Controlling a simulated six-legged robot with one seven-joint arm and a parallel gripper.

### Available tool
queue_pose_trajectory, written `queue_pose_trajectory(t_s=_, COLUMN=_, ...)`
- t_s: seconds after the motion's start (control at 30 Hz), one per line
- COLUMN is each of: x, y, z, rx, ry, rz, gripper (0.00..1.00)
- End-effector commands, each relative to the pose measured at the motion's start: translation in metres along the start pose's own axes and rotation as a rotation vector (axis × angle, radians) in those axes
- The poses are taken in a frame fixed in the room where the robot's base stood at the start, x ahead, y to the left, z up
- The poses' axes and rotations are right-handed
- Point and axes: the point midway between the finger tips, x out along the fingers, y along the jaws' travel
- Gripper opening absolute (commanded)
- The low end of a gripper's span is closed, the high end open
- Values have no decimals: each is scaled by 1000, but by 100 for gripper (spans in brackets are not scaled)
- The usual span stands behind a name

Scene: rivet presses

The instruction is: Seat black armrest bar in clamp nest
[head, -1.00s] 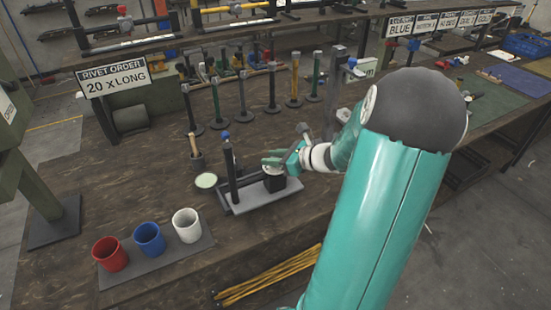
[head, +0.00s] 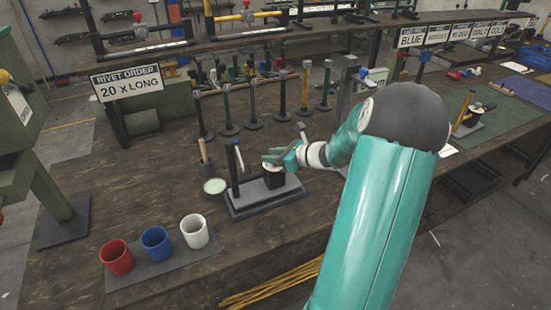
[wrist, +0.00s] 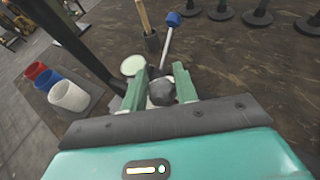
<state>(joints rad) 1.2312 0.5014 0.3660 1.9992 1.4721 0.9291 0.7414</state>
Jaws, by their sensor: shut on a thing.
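The clamp fixture has a grey base plate (head: 240,208), a dark upright post (head: 233,172) at its left and a black block (head: 277,187) at its right. A pale lever (head: 239,157) leans by the post; a blue-tipped lever (wrist: 172,25) shows in the wrist view. My gripper (head: 274,163) is just above the block. In the wrist view its green fingers (wrist: 160,88) are closed about a dark, round-topped piece (wrist: 162,93), apparently the black armrest bar. Most of that piece is hidden, so I cannot tell whether it is seated in the nest.
Red (head: 117,257), blue (head: 156,243) and white (head: 194,231) cups stand on a mat front left. A pale green disc (head: 215,186) and a small holder (head: 206,167) sit left of the fixture. Several upright posts stand behind. Yellow rods (head: 270,288) lie below the bench's front edge.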

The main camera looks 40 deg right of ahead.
Motion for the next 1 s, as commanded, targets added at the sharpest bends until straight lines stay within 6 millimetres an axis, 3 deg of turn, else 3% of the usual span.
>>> queue_pose_trajectory(t_s=1.0, x=5, y=-2, z=-4, rx=0, ry=-2, rz=0, gripper=0)
